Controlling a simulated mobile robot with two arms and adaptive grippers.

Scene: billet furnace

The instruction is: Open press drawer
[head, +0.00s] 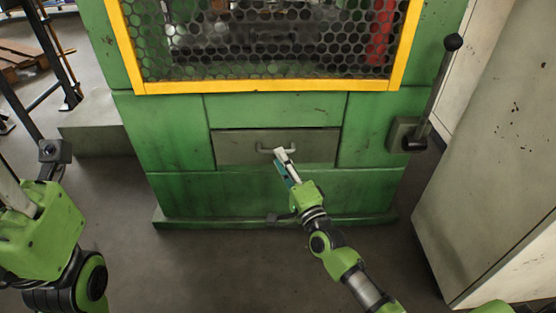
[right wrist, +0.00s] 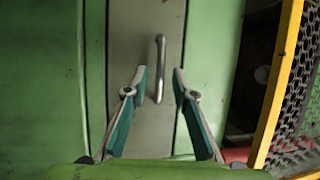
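The press drawer (head: 235,147) is a grey panel in the front of the green press, and it looks closed. Its handle (head: 262,150) is a small metal bar on the drawer's face. My right gripper (head: 283,158) is at the handle's right end in the head view. In the right wrist view the handle (right wrist: 160,68) lies ahead of and between the open fingers (right wrist: 160,78), with nothing held; whether they touch it I cannot tell. My left gripper's fingers are not clearly seen; a green part of my left arm shows at the left edge.
The green press (head: 175,135) has a yellow-framed mesh guard (head: 270,87) above the drawer. A lever (head: 440,85) with a black knob stands at its right. A grey cabinet (head: 490,150) stands at right. The floor before the press is clear.

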